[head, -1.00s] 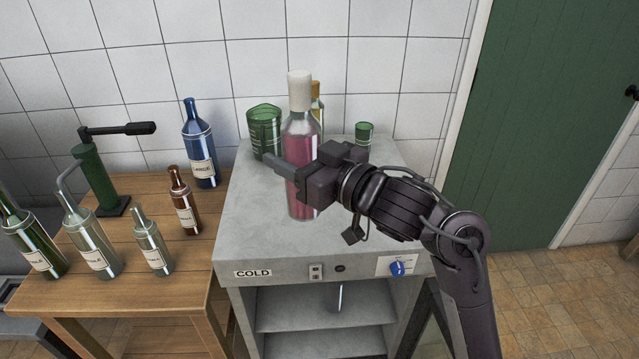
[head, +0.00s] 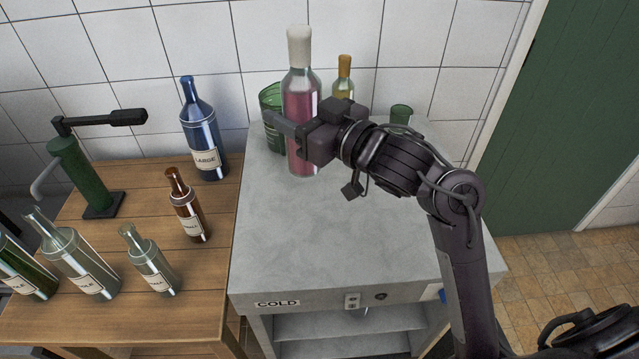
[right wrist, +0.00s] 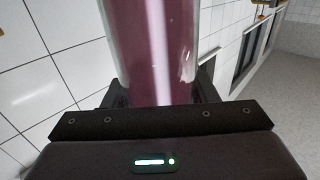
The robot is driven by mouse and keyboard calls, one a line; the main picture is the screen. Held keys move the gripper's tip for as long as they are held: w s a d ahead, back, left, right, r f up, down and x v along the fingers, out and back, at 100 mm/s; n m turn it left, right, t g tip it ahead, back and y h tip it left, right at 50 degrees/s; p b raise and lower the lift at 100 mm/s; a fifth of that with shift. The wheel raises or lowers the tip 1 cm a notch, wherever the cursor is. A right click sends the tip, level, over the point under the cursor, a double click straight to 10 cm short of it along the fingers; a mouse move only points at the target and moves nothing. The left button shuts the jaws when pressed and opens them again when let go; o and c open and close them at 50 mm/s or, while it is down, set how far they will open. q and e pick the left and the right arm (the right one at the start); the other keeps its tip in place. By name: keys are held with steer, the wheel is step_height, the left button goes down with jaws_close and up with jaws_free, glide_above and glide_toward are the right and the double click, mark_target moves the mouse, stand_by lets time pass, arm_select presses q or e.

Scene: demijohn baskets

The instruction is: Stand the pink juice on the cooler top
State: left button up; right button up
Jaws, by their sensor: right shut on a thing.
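The pink juice (head: 301,98) is a clear bottle of pink liquid with a white cap. My right gripper (head: 291,128) is shut on its body and holds it upright over the back half of the grey cooler top (head: 330,235). Whether its base touches the top, I cannot tell. In the right wrist view the pink juice (right wrist: 158,50) stands between the two fingers. My left gripper is in neither view.
A green glass container (head: 270,105), a yellowish bottle (head: 343,80) and a small green glass (head: 400,115) stand at the cooler's back. A wooden table (head: 150,200) at left holds several bottles and a green corking device (head: 78,172). The cooler's front is clear.

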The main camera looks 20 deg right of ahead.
step_height(320, 180, down, 18)
steer(key=b, duration=0.1)
steer(key=shift+r, duration=0.25)
steer(key=shift+f, duration=0.1)
steer(key=o, duration=1.5)
steer(key=shift+s+f, duration=0.1)
steer(key=b+v, duration=0.2)
steer(key=v, duration=1)
